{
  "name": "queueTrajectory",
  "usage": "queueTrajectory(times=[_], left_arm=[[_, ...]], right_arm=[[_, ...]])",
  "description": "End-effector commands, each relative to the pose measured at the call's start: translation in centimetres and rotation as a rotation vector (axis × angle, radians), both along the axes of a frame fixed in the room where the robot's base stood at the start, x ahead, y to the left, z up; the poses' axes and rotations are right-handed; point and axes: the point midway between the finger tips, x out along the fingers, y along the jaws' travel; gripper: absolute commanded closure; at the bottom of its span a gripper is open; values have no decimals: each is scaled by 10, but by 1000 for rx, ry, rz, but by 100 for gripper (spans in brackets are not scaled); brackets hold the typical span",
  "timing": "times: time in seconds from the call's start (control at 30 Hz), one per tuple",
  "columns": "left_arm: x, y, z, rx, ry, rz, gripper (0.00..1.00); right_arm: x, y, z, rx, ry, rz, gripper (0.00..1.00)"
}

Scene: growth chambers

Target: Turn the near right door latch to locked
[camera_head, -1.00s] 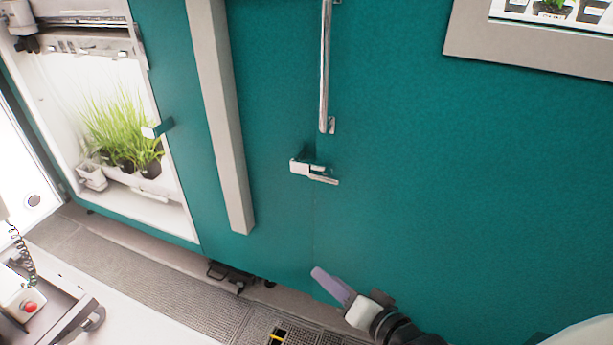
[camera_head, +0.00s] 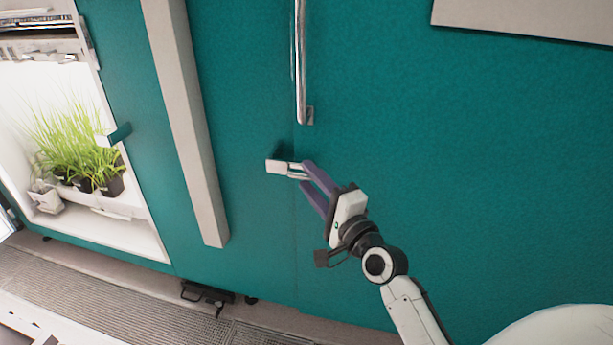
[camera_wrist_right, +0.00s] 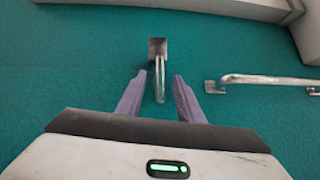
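The door latch (camera_head: 277,167) is a small silver plate with a lever, on the teal door at the seam below the long handle. In the right wrist view, the latch plate (camera_wrist_right: 157,47) and its lever (camera_wrist_right: 159,82) show ahead, with the lever between my fingers. My right gripper (camera_head: 305,183) is open, its purple fingers at the lever's right end; the wrist view shows a gap on each side of the lever (camera_wrist_right: 160,95). Part of the lever is hidden by a finger in the head view. My left gripper is not in view.
A long chrome door handle (camera_head: 300,60) rises above the latch and also shows in the wrist view (camera_wrist_right: 265,79). A grey vertical post (camera_head: 187,120) stands to the left. Further left is a lit chamber with grassy plants (camera_head: 70,145). A grated floor strip (camera_head: 110,300) lies below.

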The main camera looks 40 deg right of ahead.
Motion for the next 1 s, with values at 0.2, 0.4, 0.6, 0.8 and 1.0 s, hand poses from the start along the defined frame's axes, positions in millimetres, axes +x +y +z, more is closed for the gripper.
queueTrajectory(times=[0.2,0.4,0.6,0.8,1.0], left_arm=[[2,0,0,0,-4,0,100],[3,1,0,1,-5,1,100],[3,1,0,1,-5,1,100],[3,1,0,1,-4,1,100],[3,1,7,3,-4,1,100]], right_arm=[[17,-1,1,-1,1,1,66],[19,-1,1,-2,2,1,66],[18,-1,1,-2,2,1,86],[18,-1,1,-2,2,1,100],[18,-1,3,-10,14,1,100]])
